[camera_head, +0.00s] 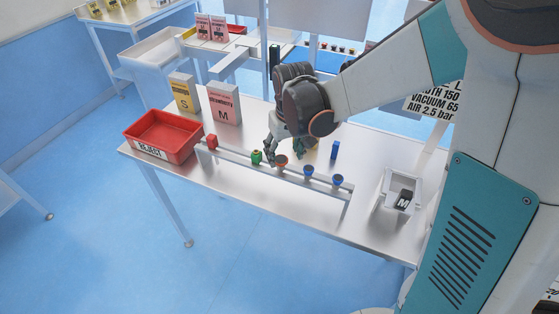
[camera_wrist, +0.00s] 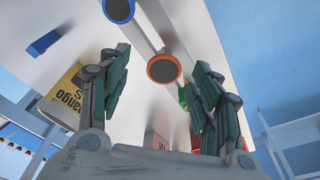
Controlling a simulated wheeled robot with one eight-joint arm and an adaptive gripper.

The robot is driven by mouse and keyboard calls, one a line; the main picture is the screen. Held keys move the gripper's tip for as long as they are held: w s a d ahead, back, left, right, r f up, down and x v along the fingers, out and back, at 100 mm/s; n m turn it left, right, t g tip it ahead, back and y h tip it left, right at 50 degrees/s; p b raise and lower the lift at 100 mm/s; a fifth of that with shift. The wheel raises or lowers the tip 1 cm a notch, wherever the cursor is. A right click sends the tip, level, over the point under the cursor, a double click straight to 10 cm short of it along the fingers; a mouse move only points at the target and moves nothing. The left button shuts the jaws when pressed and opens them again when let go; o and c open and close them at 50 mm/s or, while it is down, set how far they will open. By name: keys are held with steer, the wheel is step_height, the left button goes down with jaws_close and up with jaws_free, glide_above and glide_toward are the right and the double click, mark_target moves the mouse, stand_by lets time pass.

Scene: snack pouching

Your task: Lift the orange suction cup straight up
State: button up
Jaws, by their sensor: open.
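The orange suction cup (camera_head: 282,161) stands on a narrow metal rail (camera_head: 232,153) near the table's front edge, between a green cup (camera_head: 256,157) and a blue cup (camera_head: 308,171). My gripper (camera_head: 284,149) is just above and behind it, fingers pointing down. In the wrist view the orange-rimmed cup (camera_wrist: 163,69) lies between my two open fingers (camera_wrist: 161,60), with space on both sides. It looks ungripped. The green cup (camera_wrist: 183,96) is partly hidden behind the right finger.
A second blue cup (camera_head: 337,181) stands farther right on the rail. A red reject bin (camera_head: 184,147) and red block (camera_head: 211,142) are left. A blue block (camera_head: 335,150) stands behind the rail. A grey tray (camera_head: 388,205) is right. Two snack boxes (camera_head: 224,104) stand behind.

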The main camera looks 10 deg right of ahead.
mark_target(281, 160)
steer(key=f, duration=0.1)
steer(key=f+b, duration=0.1)
steer(key=f, duration=0.1)
steer(key=w+f, duration=0.1)
steer(key=f, duration=0.1)
steer(key=shift+a, duration=0.35)
steer(key=shift+c, duration=0.5)
steer(key=c, duration=1)
